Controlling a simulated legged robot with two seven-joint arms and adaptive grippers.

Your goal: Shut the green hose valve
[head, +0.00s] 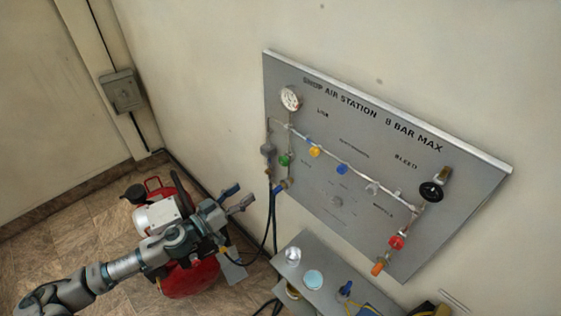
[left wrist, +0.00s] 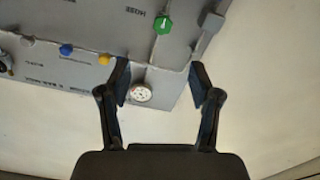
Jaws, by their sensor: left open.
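The green hose valve (head: 284,160) is a small round knob at the left of the grey wall panel, below the white gauge. In the left wrist view the green knob (left wrist: 162,25) has a pale pointer mark and sits beside the word HOSE. My left gripper (head: 240,196) is open and empty, below and to the left of the knob in the head view. In the left wrist view the spread fingers (left wrist: 158,70) show a clear gap, with the knob beyond the tips and untouched. My right gripper is not in view.
The panel (head: 350,115) also bears a gauge (head: 290,98), a yellow knob (head: 315,151), a blue knob (head: 342,168), a red knob (head: 397,242) and a black handwheel (head: 431,191). Dark hoses (head: 271,215) hang near my gripper. A red compressor (head: 190,278) stands behind my arm. A grey bench (head: 318,260) stands below.

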